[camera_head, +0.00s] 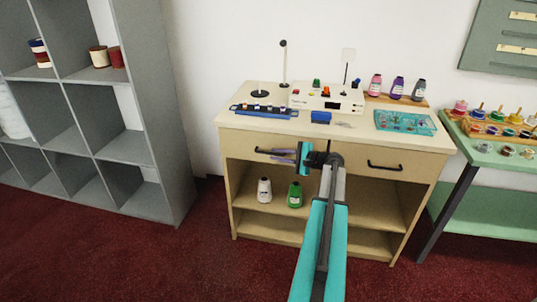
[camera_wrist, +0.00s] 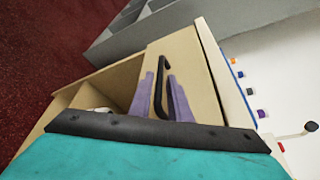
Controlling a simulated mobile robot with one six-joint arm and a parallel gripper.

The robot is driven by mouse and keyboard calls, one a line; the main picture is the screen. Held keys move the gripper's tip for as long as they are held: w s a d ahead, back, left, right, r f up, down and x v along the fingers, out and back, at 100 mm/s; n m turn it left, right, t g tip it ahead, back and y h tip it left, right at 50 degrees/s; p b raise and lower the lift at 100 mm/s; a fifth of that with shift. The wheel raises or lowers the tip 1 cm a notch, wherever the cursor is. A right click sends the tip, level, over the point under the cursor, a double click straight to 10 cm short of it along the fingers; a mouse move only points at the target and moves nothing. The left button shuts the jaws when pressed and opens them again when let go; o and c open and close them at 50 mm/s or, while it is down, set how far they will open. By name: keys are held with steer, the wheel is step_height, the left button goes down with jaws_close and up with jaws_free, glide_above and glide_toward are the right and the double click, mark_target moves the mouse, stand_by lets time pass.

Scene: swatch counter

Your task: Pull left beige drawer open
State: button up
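The beige cabinet (camera_head: 332,140) has two drawers side by side under its top. The left drawer (camera_head: 238,146) looks closed, with a dark bar handle (camera_head: 262,151). My gripper (camera_head: 283,156) is at this handle, its two purple fingers pointing left across the drawer front. In the wrist view the fingers (camera_wrist: 167,92) stand apart, with the dark handle (camera_wrist: 174,98) by the right finger, seemingly between them. I cannot tell whether they touch it. The teal gripper body hides part of the drawer front.
The right drawer has its own black handle (camera_head: 385,166). The counter holds a blue rack (camera_head: 263,111), a white device (camera_head: 325,100), bottles and a teal tray (camera_head: 405,122). Two bottles stand on the shelf below. Grey shelving (camera_head: 150,150) stands left, a green table (camera_head: 480,150) right.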

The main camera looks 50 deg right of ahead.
mark_target(272, 154)
steer(key=shift+x, duration=2.25)
jaws_close()
